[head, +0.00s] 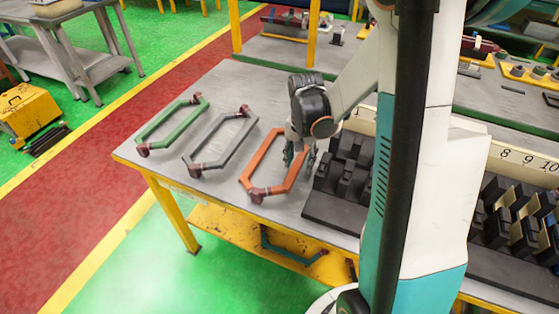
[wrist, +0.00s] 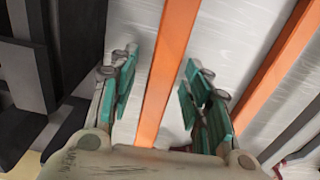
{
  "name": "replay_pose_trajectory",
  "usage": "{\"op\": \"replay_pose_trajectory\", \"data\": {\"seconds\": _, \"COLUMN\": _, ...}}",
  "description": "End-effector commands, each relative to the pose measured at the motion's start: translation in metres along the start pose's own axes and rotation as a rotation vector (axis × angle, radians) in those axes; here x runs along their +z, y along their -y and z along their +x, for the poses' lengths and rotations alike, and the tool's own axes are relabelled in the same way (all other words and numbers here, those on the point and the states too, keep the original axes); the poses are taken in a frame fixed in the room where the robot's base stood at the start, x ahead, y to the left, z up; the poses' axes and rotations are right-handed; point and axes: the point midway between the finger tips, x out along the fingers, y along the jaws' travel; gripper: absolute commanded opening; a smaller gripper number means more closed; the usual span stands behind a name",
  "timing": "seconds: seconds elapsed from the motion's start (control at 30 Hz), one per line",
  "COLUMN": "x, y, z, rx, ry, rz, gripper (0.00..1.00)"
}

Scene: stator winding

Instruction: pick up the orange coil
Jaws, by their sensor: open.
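The orange coil (head: 254,172) is a long six-sided loop lying flat on the grey table, with dark red ends. My gripper (head: 300,155) is over its right long side in the head view. In the wrist view my gripper (wrist: 160,90) is open, and one orange bar of the coil (wrist: 168,70) runs between its teal-padded fingers, with gaps on both sides. The coil's other bar (wrist: 280,65) lies to the right of the fingers. The height of the fingertips against the bar is hard to tell.
A grey coil (head: 203,143) and a green coil (head: 155,123) lie to the left on the table (head: 225,82). A dark block fixture (head: 335,207) stands close on the right; its dark blocks (wrist: 75,45) are near the left finger in the wrist view. Another coil (head: 290,254) lies on the yellow lower shelf.

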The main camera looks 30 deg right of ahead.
Motion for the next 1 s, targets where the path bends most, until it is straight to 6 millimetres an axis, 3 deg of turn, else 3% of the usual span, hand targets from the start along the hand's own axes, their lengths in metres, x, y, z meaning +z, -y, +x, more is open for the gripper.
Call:
{"op": "replay_pose_trajectory", "data": {"seconds": 0.27, "x": -0.0001, "y": 0.0000, "z": 0.0064, "rx": 0.000, "ry": 0.000, "rz": 0.000, "gripper": 0.44}}
{"op": "replay_pose_trajectory", "data": {"seconds": 0.47, "x": -0.0001, "y": 0.0000, "z": 0.0063, "rx": 0.000, "ry": 0.000, "rz": 0.000, "gripper": 0.01}}
{"op": "replay_pose_trajectory", "data": {"seconds": 1.0, "x": 0.0000, "y": 0.0000, "z": -0.0006, "rx": 0.000, "ry": 0.000, "rz": 0.000, "gripper": 0.00}}
